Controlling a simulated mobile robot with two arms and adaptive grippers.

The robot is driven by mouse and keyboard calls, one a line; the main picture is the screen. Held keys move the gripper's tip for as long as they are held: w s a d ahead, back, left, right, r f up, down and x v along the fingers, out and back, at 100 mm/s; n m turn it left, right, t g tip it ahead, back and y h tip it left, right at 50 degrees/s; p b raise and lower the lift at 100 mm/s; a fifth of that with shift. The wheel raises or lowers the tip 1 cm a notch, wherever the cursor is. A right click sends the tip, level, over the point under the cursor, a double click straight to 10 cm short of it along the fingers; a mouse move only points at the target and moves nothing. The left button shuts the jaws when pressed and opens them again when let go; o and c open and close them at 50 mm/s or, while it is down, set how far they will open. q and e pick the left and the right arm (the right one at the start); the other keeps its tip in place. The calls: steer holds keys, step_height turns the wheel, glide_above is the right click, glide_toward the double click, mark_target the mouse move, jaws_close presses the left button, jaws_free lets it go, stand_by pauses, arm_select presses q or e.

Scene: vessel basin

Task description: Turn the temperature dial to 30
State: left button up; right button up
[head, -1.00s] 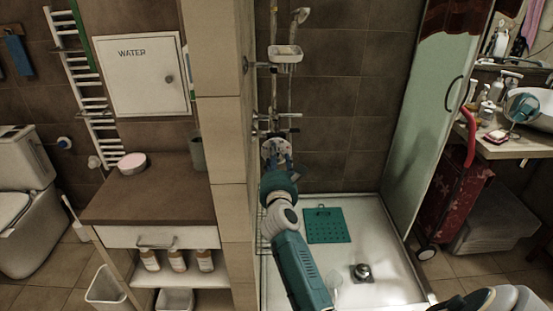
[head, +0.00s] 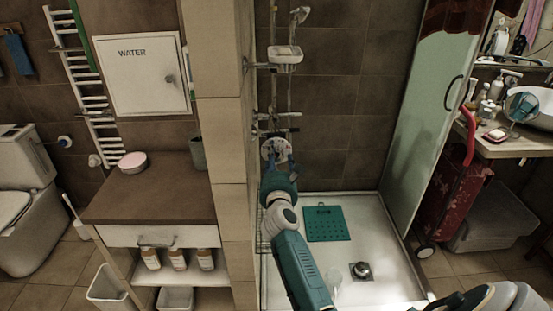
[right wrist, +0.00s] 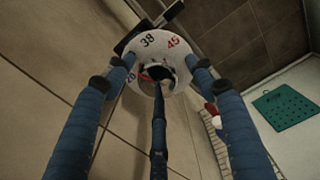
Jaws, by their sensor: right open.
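The temperature dial is a round white disc (head: 270,147) on the shower fittings at the back wall, partly hidden by my right gripper (head: 276,160). In the right wrist view the dial (right wrist: 146,41) shows black 38, red 45 and, at its left edge, a partly covered 20. My right gripper (right wrist: 160,74) has its blue fingers spread, with tips at the left and right rim and one finger across the lower middle. I cannot tell whether they touch it. No pointer mark can be read clearly. My left gripper is out of view.
A tiled pillar (head: 219,140) stands close left of the dial. A soap dish (head: 286,61) hangs above it. Below is the shower tray (head: 372,235) with a teal mat (head: 327,224). A glass door (head: 425,120) stands at the right.

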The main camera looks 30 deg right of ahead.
steer(key=v, duration=1.2)
